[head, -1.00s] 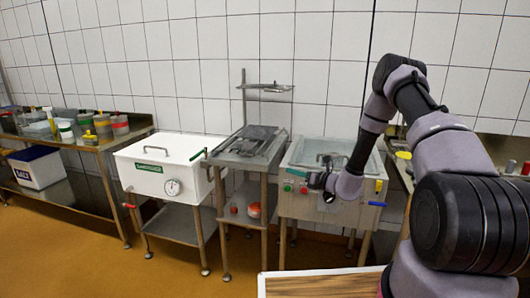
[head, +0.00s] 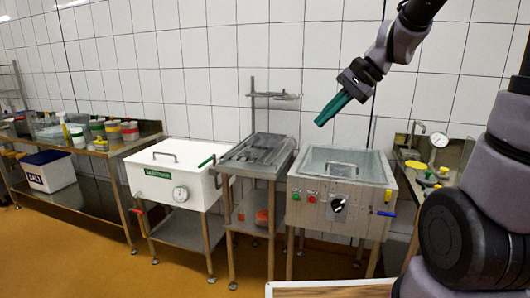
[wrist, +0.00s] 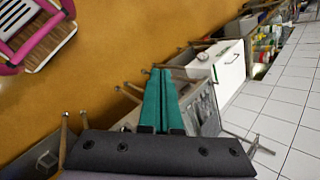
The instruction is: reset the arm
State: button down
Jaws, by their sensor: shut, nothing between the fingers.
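My gripper (head: 334,108) is raised in the head view, in front of the tiled wall and above the steel vat with the knob (head: 338,204). Its green fingers point down and to the left. In the wrist view the two green fingers (wrist: 160,100) lie side by side, shut, with nothing between them. My gripper touches nothing that I can see.
Below stand a steel draining table (head: 255,152) and a white vat with a gauge (head: 168,180). A side bench with tubs (head: 100,146) is at left, a salt box (head: 45,171) under it. Another bench (head: 446,160) is at right. A striped board (head: 330,290) is at the front edge.

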jog(key=s+d+r+n+t+h, duration=0.4)
jog(key=s+d+r+t+h, duration=0.1)
jog(key=s+d, duration=0.5)
jog(key=shift+s+r+n, duration=0.4)
jog(key=shift+r, duration=0.2)
